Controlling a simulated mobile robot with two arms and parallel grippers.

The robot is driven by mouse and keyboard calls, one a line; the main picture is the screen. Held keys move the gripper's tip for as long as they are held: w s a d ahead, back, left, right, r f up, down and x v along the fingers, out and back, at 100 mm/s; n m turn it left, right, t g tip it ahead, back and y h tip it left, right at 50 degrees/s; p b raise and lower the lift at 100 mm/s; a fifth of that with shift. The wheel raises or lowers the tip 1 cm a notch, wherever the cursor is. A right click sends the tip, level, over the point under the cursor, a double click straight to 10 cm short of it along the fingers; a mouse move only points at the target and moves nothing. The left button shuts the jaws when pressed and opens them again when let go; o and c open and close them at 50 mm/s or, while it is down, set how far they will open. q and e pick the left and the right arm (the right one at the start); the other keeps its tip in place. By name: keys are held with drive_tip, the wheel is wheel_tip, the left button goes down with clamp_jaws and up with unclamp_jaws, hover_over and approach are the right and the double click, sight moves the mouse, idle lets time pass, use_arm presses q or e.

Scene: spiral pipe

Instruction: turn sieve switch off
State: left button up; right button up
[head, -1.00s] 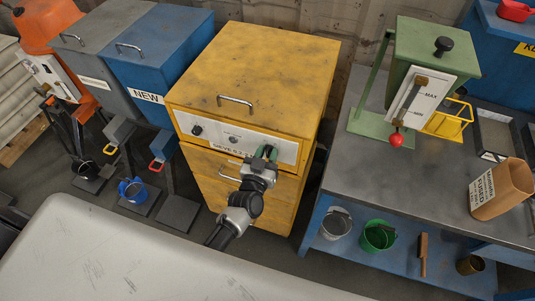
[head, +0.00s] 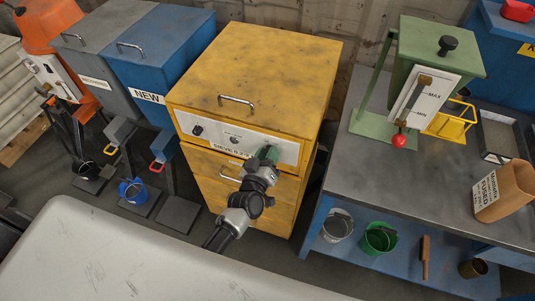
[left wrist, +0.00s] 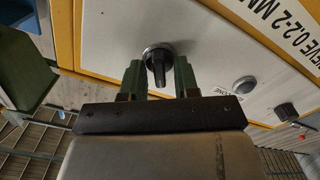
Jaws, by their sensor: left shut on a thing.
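The yellow sieve cabinet (head: 255,75) stands in the middle of the head view, with a white control panel (head: 285,151) on its front. The panel carries a dark knob (head: 197,130) at left, a round grey button (head: 235,139) and a sieve label (head: 228,149). My left gripper (head: 266,154) is at the panel's right end and hides the knob there in the head view. In the left wrist view, that black knob (left wrist: 158,62) sits between the green fingers of my left gripper (left wrist: 159,78), which is shut on it. My right gripper is not in view.
A blue bin (head: 160,55) and a grey bin (head: 90,60) stand left of the cabinet. A workbench (head: 425,175) with a green hopper (head: 430,55) stands at right. A pale surface (head: 130,255) fills the front left.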

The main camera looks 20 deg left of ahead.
use_arm(q)
drive_tip(key=shift+f, duration=0.1)
drive_tip(key=o, duration=0.6)
drive_tip(key=shift+c, duration=0.2)
drive_tip(key=s+b, duration=0.1)
drive_tip(key=s, duration=1)
drive_tip(key=shift+a, duration=0.2)
drive_tip(key=s+f+m+g+h, duration=0.1)
drive_tip(key=s+f+m+g, duration=0.4)
drive_tip(key=f, duration=0.7)
drive_tip(key=s+f+g, duration=0.4)
drive_tip(key=s+f, duration=0.2)
drive_tip(key=f, duration=0.7)
drive_tip(key=s+a+f+m+g, duration=0.1)
drive_tip(key=s+a+f+g, duration=0.1)
drive_tip(key=s+f, duration=0.2)
drive_tip(key=s+a+f+m+g+y, duration=0.1)
drive_tip(key=s+a+f+g, duration=0.2)
drive_tip(key=s, duration=0.7)
drive_tip(key=s+a+f+m+g, duration=0.1)
drive_tip(key=s+a+f+g, duration=0.2)
drive_tip(key=s+f, duration=0.2)
drive_tip(key=s, duration=0.3)
drive_tip(key=shift+f+y, duration=0.3)
drive_tip(key=shift+f, duration=0.05)
